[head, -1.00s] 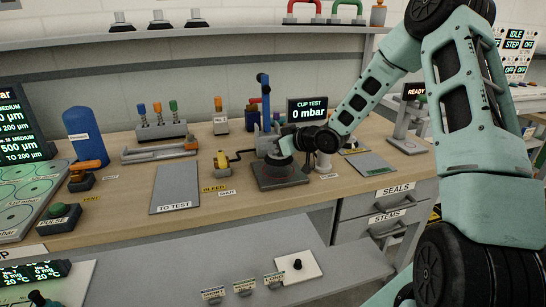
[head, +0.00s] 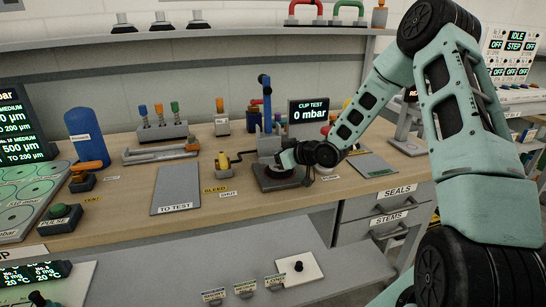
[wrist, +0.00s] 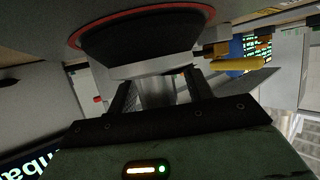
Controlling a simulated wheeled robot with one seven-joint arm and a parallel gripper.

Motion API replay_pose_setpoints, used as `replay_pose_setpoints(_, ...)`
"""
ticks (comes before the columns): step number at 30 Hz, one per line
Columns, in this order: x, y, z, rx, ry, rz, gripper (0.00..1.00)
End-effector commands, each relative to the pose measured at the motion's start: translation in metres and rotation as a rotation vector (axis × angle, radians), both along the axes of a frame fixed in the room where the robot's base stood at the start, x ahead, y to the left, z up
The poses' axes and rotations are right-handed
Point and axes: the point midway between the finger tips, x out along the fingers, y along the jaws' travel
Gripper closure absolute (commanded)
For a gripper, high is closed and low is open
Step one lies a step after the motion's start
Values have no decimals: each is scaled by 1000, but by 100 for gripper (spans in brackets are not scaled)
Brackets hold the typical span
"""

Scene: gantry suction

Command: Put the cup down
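The suction cup shows large in the wrist view (wrist: 135,42), dark with a red lip and a pale metal collar and stem. My gripper (wrist: 158,90) has its two dark fingers on either side of the stem, shut on it. In the head view my gripper (head: 286,161) is low over the dark square test pad (head: 292,186), with the cup beneath it, mostly hidden by the hand. The lip faces the pad. Whether it touches the pad I cannot tell. The cup test screen (head: 308,112) reads 0 mbar.
A yellow-handled bleed valve (head: 222,162) stands left of the pad, and a blue upright post (head: 266,100) stands behind it. The grey "to test" plate (head: 175,188) is bare. Another grey plate (head: 372,165) lies right, beyond my wrist. The blue cylinder (head: 85,138) is far left.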

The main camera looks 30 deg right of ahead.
Motion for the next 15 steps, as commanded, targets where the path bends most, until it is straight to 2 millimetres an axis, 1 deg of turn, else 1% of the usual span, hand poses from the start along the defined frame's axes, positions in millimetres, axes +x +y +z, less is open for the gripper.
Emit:
replay_pose_setpoints(3,0,0,6,0,0,0,49)
replay_pose_setpoints(5,-6,-3,6,-1,1,-2,49)
replay_pose_setpoints(8,-19,-9,12,-2,-1,-2,49)
replay_pose_setpoints(15,-64,-26,32,-3,0,-3,49)
